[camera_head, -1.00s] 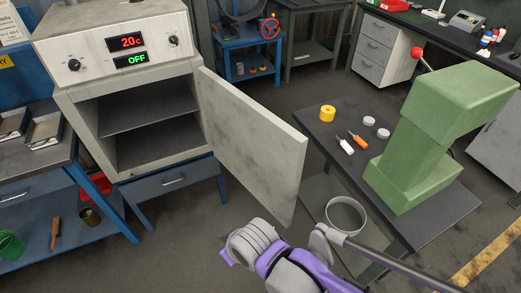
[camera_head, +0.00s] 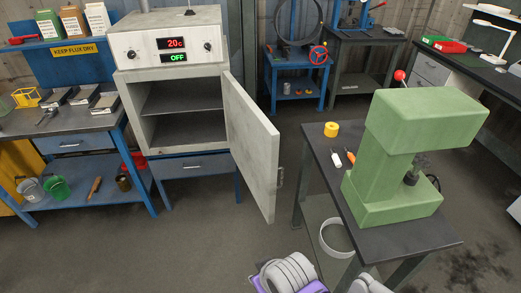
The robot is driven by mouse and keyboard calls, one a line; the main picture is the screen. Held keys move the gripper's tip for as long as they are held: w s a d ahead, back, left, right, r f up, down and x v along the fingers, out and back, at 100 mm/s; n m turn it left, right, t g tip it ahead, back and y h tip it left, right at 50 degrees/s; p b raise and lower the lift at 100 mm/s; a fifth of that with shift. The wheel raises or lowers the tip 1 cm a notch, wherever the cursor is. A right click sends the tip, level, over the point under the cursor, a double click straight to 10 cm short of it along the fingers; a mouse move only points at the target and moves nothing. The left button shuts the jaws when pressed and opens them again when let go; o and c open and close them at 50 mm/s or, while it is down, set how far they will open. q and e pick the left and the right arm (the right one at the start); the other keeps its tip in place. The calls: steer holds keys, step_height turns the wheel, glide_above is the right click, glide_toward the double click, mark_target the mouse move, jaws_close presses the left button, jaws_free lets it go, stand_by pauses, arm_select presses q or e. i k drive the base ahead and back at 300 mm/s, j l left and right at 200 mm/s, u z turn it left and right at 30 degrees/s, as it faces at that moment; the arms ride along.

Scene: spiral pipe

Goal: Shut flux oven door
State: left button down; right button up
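The flux oven (camera_head: 165,45) is a pale box on a blue stand, with a display reading 20c and OFF. Its door (camera_head: 252,150) is hinged on the oven's right side and stands wide open, swung out toward me. A handle (camera_head: 280,177) shows on the door's right edge. The oven cavity (camera_head: 182,115) is open to view, with a shelf and nothing visible on it. Grey and purple parts of my arm show at the bottom edge, below the door and apart from it in the picture. Neither gripper's fingers are visible.
A dark table (camera_head: 395,240) with a green press (camera_head: 415,150) stands right of the door, with a gap of floor between. A white ring (camera_head: 336,238) lies under it. A blue bench (camera_head: 75,146) stands left of the oven. Floor in front of the oven is clear.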

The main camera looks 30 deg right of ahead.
mark_target(254, 141)
steer(key=k+l+u, duration=0.1)
steer(key=k+l, duration=0.8)
steer(key=l, duration=0.2)
steer(key=k+l, duration=0.15)
steer(key=l, duration=0.25)
steer(key=k+l, duration=0.2)
steer(key=l, duration=0.2)
steer(key=k+l+u, duration=0.1)
steer(key=l, duration=0.3)
steer(key=k+l, duration=0.3)
steer(key=i+j+z, duration=0.3)
steer(key=i, duration=0.2)
steer(key=i+j+z, duration=0.3)
steer(key=i+j, duration=0.05)
steer(key=i, duration=0.1)
